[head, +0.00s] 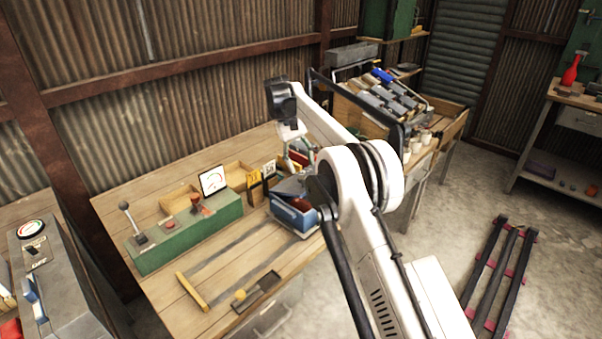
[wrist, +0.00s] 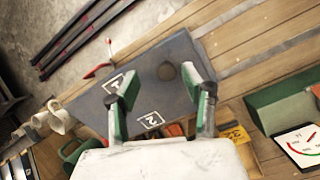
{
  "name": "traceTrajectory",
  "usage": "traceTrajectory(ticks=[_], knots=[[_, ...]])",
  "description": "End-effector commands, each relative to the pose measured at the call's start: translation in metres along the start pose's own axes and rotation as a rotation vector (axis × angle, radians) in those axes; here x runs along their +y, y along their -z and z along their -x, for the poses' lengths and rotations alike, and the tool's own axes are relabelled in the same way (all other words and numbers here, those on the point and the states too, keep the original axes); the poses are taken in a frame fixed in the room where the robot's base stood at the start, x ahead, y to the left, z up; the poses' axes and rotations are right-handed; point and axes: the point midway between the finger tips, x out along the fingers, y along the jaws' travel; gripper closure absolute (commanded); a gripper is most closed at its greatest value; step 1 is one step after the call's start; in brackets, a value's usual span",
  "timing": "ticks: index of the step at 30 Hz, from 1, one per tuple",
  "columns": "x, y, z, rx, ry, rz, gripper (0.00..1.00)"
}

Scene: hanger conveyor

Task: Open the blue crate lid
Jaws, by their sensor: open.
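The blue crate (head: 293,216) sits on the wooden workbench, right of the green control box. Its grey-blue lid (head: 289,188) lies over its top. My gripper (wrist: 160,76) is open, with green-padded fingers. In the head view my gripper (head: 293,145) points down near the crate, partly hidden by my arm.
The green control box (head: 186,232) with a lever and white gauge stands left of the crate. A rack of grey cylinders (head: 390,97) stands behind on the right. A yellow-handled tool (head: 192,291) and a dark plate (head: 256,293) lie in front.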

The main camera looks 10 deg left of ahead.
Motion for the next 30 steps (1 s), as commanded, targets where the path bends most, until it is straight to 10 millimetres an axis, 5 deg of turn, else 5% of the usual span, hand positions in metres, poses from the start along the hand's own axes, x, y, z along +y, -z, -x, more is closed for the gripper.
traceTrajectory(ticks=[9,20,30], knots=[[0.007,-0.016,0.04,0.0,0.0,0.0,0.56],[0.008,-0.018,0.046,0.0,0.0,0.0,0.56],[0.028,-0.04,0.067,0.048,0.01,-0.026,0.99]])
